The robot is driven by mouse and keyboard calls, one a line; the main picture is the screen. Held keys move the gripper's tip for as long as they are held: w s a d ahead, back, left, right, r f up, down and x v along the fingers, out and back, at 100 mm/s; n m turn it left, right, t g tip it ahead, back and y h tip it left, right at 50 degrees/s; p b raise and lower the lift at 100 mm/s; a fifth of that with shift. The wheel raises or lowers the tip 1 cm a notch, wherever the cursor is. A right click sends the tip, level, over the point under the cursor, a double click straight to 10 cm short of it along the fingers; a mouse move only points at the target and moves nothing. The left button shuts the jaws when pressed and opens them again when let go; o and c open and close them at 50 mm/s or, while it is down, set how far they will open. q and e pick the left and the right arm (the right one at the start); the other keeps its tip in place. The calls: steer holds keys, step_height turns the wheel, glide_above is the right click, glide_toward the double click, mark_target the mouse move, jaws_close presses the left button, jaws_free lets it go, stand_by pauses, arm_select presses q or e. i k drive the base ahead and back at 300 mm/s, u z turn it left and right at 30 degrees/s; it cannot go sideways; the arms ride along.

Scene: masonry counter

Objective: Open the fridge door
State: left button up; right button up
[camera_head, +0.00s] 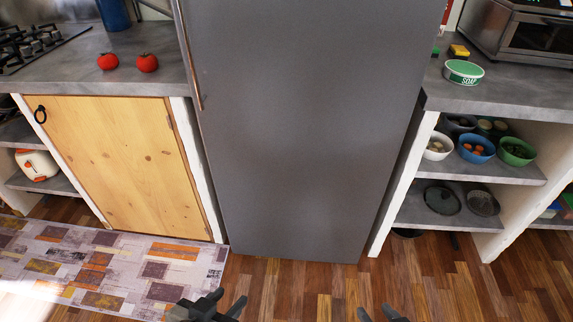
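A tall grey fridge (300,130) stands straight ahead in the head view, between two masonry counters. Its door looks shut. A long thin handle (190,60) runs down the door's left edge, and its top is cut off by the frame. My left gripper (224,303) is at the bottom edge of the view, low in front of the fridge, with its fingers apart and nothing between them. My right gripper (377,316) is at the bottom edge further right, its fingertips apart and mostly cut off. Both are well away from the handle.
A wooden cabinet door (120,160) with a black ring is left of the fridge. Two tomatoes (147,63) lie on the left counter (70,75). A patterned rug (110,265) covers the floor at left.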

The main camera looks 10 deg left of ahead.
mark_target(303, 109)
steer(key=u, duration=0.25)
steer(key=k, duration=0.65)
steer(key=u, duration=3.75)
steer(key=i, duration=0.25)
steer(key=z, duration=1.85)
steer(key=i, duration=1.75)
steer(key=z, duration=1.35)
steer(key=i, duration=1)
steer(key=z, duration=0.95)
